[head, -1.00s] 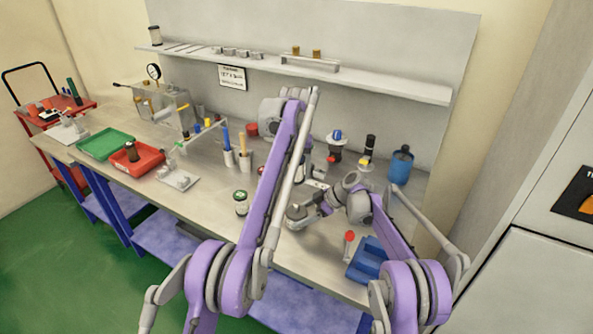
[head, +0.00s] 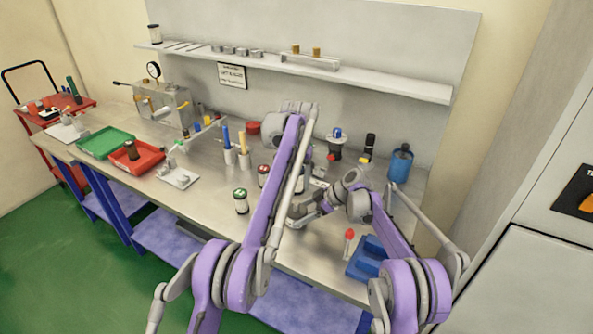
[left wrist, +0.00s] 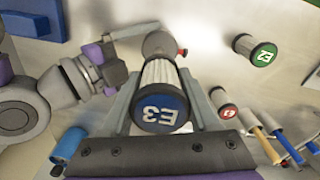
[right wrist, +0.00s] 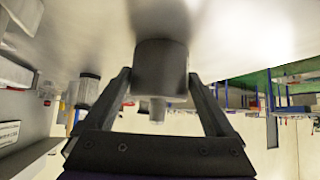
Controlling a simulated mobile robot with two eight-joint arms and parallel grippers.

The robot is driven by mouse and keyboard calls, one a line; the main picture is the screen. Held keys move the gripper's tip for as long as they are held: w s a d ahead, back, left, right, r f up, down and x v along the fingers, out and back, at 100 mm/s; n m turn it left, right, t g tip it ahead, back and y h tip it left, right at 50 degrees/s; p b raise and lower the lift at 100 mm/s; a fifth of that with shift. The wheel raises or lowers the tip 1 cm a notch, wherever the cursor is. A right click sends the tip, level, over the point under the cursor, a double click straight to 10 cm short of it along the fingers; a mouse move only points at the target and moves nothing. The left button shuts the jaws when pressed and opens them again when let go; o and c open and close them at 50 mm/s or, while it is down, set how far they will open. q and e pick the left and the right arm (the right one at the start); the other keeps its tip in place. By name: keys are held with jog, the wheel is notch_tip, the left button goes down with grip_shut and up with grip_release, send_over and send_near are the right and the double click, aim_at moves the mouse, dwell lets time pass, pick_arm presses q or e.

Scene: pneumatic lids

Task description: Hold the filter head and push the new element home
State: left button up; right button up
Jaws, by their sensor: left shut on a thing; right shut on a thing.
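The new element (left wrist: 160,80) is a white pleated cylinder with a blue cap marked E3. My left gripper (left wrist: 161,88) is shut around it, a finger on each side. The filter head (right wrist: 161,68) is a grey cylinder with a narrower stub, and my right gripper (right wrist: 161,82) is shut on it. In the left wrist view the grey filter head (left wrist: 160,42) lies right behind the element's far end, in line with it. I cannot tell how far the element is in.
A green-capped E2 element (head: 241,201) and a red-capped element (head: 263,175) stand on the bench left of my arms. A blue tray (head: 368,262) lies at the front right, beside a red-tipped tool (head: 349,240). A blue bottle (head: 400,163) stands behind.

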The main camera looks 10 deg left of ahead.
aim_at(297, 203)
pick_arm(q)
notch_tip(297, 203, down, 2)
jog(key=shift+f, duration=0.15)
pick_arm(e)
jog(key=shift+f, duration=0.2)
pick_arm(q)
jog(key=shift+f, duration=1.1)
pick_arm(e)
jog(key=shift+r, duration=0.15)
dwell(0.4)
pick_arm(q)
jog(key=shift+f, duration=1.9)
pick_arm(e)
jog(key=shift+a, duration=0.1)
pick_arm(q)
jog(key=o, duration=1.4)
jog(key=shift+w, duration=0.1)
jog(key=shift+o, duration=0.2)
